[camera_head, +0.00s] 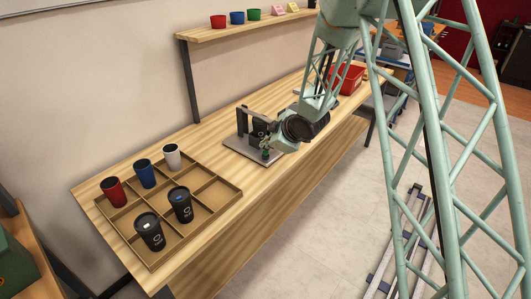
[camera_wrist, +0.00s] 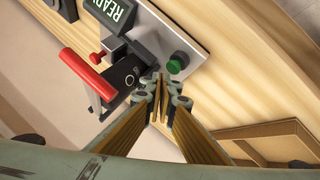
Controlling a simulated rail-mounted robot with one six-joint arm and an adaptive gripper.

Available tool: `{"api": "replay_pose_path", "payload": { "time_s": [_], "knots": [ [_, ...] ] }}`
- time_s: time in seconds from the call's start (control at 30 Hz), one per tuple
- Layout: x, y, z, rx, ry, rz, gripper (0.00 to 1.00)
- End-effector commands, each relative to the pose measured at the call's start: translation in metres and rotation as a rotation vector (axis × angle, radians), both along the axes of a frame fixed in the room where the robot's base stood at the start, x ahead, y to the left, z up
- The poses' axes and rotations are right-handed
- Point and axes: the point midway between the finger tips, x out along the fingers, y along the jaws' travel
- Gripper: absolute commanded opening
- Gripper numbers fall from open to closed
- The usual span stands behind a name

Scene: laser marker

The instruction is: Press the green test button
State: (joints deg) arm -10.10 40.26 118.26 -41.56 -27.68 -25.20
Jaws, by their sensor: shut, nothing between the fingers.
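The green test button (camera_wrist: 178,63) sits on the light grey base plate (camera_wrist: 194,44) of the laser marker in the wrist view. My gripper (camera_wrist: 160,80) is shut and empty. Its fingertips appear just beside the button, on the left and nearer the picture's bottom; a gap shows between them in the picture, and I cannot tell their height above the plate. In the head view the marker (camera_head: 243,122) stands on the bench, with my gripper at its front side, partly covering it.
The marker carries a red lever (camera_wrist: 87,73), a red knob (camera_wrist: 98,57), a screen reading "READY" (camera_wrist: 112,12) and a dark cup-like piece with a ring mark (camera_wrist: 122,76). A divided wooden tray (camera_head: 215,190) with several cups stands left on the bench. A red bin (camera_head: 347,80) stands behind.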

Motion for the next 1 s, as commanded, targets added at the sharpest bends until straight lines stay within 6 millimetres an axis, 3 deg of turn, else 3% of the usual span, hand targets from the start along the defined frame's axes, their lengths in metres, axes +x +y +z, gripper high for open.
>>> {"api": "replay_pose_path", "payload": {
  "time_s": [1.0],
  "knots": [
    [0.0000,0.0000,-0.0082,0.000,0.000,0.000,0.00]
  ]
}}
